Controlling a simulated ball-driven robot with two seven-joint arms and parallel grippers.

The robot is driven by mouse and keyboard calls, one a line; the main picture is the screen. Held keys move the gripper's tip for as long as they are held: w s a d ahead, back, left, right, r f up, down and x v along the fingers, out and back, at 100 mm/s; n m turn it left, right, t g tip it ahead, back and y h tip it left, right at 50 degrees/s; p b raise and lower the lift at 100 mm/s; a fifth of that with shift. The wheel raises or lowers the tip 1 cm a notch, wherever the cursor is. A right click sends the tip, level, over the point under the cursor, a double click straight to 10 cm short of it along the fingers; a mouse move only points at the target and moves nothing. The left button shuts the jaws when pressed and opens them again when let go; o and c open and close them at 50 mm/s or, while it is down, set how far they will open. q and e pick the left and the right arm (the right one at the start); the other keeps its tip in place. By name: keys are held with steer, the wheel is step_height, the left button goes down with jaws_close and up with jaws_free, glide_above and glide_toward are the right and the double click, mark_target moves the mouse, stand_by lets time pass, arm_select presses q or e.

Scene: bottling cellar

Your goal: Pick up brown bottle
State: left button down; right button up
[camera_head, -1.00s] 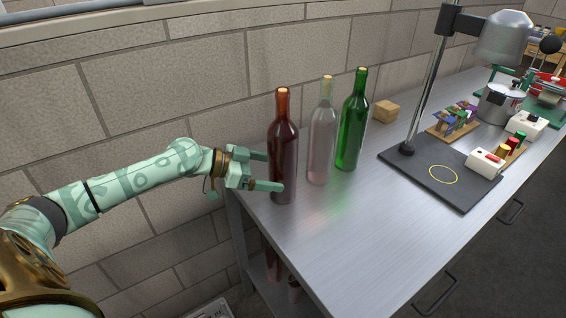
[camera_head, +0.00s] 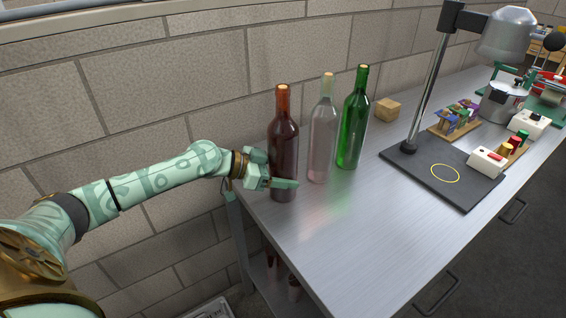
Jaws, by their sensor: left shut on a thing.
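The brown bottle (camera_head: 284,138) stands upright near the left end of the metal bench, the leftmost of three corked bottles. My left gripper (camera_head: 283,178) is shut on its lower body. One green finger crosses the front of the bottle, and the other finger is mostly hidden behind it. The bottle's base appears to be on the bench top. My right gripper is not in view.
A clear bottle (camera_head: 322,140) stands close to the right of the brown one, then a green bottle (camera_head: 353,125). A wooden block (camera_head: 387,109) and a dark stand base (camera_head: 424,188) lie farther right. The bench top (camera_head: 345,230) in front is clear. A block wall rises behind.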

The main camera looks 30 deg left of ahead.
mark_target(272, 150)
arm_select(q)
steer(key=shift+r, duration=0.25)
